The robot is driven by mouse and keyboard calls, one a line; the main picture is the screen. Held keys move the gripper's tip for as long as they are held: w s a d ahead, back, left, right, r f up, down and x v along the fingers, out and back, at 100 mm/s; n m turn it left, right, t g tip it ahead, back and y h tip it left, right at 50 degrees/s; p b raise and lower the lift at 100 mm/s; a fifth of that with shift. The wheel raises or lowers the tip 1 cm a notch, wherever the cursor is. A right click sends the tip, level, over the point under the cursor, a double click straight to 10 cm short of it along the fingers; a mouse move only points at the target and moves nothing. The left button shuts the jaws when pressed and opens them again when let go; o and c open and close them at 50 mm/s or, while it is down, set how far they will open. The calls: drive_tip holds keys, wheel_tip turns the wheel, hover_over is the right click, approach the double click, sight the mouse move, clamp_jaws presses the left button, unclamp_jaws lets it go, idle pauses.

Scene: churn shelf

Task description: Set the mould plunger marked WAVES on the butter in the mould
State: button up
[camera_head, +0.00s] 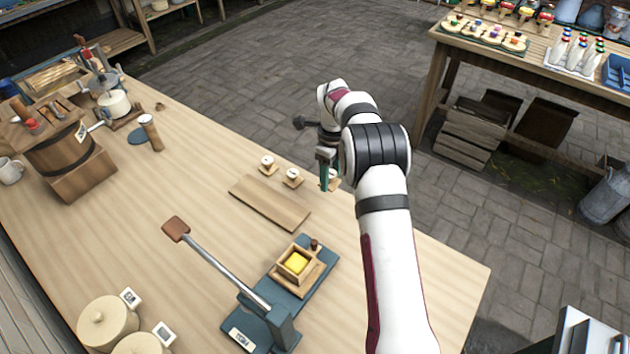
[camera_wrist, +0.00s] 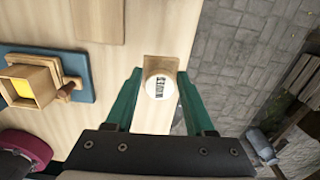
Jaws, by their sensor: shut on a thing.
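The WAVES plunger (camera_wrist: 161,86) has a round white cap with dark lettering and a square wooden base. My gripper (camera_wrist: 160,74) has its green fingers shut on it, one on each side. In the head view my gripper (camera_head: 326,172) is at the right end of the plunger row, with the plunger (camera_head: 335,183) partly hidden behind it. I cannot tell whether its base touches the table. The wooden mould (camera_head: 281,268) holds yellow butter (camera_head: 297,263) and sits on the blue-grey press base (camera_head: 318,282). The mould (camera_wrist: 42,83) and butter (camera_wrist: 15,86) also show at left in the wrist view.
Two other plungers (camera_head: 267,164) (camera_head: 292,177) stand just left of my gripper. A flat wooden board (camera_head: 270,203) lies in front of them. The press lever (camera_head: 228,262) slants up to the left of the mould. Lidded crocks (camera_head: 107,318) stand at the near left.

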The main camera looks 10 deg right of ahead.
drive_tip(key=s+d+r, duration=0.3)
drive_tip(key=d+r, duration=0.1)
drive_tip(key=d, duration=0.2)
drive_tip(key=shift+m, duration=0.3)
drive_tip(key=s+a, duration=0.5)
drive_tip(key=s+a+r, duration=0.1)
drive_tip(key=s+a, duration=1)
drive_tip(key=a, duration=0.1)
drive_tip(key=shift+s+r, duration=0.35)
drive_tip(key=shift+f, duration=2.2)
drive_tip(key=shift+f, duration=0.4)
drive_tip(key=o, duration=1.4)
drive_tip(key=c, duration=0.4)
